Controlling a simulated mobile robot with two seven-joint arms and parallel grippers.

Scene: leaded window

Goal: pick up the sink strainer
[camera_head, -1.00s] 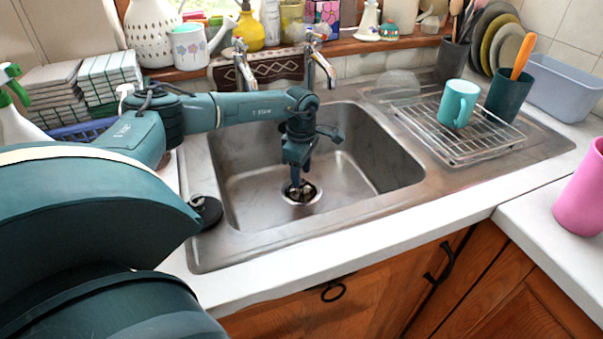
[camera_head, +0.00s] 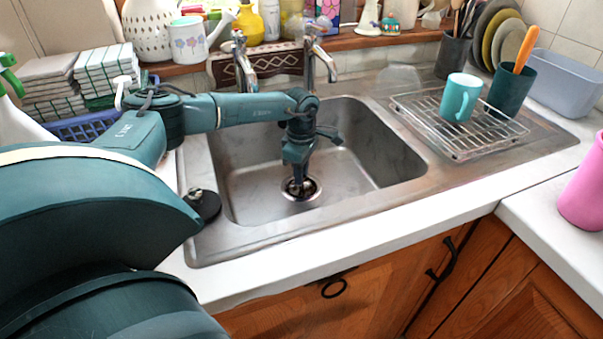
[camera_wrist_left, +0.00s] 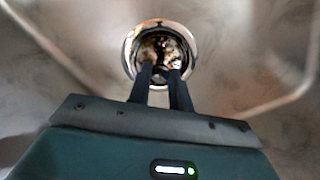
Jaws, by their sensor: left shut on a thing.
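The sink strainer (camera_head: 313,191) is a round metal piece with a bright rim and dark middle, seated in the drain at the bottom of the steel sink (camera_head: 358,168). In the left wrist view the strainer (camera_wrist_left: 133,52) shows just beyond the fingertips. My left gripper (camera_head: 298,188) points straight down into the sink. Its two dark fingers (camera_wrist_left: 161,72) are shut on the middle of the strainer, with a narrow gap between them. The fingers hide the exact grasped part. My right gripper is not in view.
A wire rack (camera_head: 462,138) with a teal mug (camera_head: 460,97) stands right of the sink. Two taps (camera_head: 240,62) rise behind it. A black round plug (camera_head: 207,208) lies at the left rim. A pink cup (camera_head: 585,185) stands far right. The sink's right side is free.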

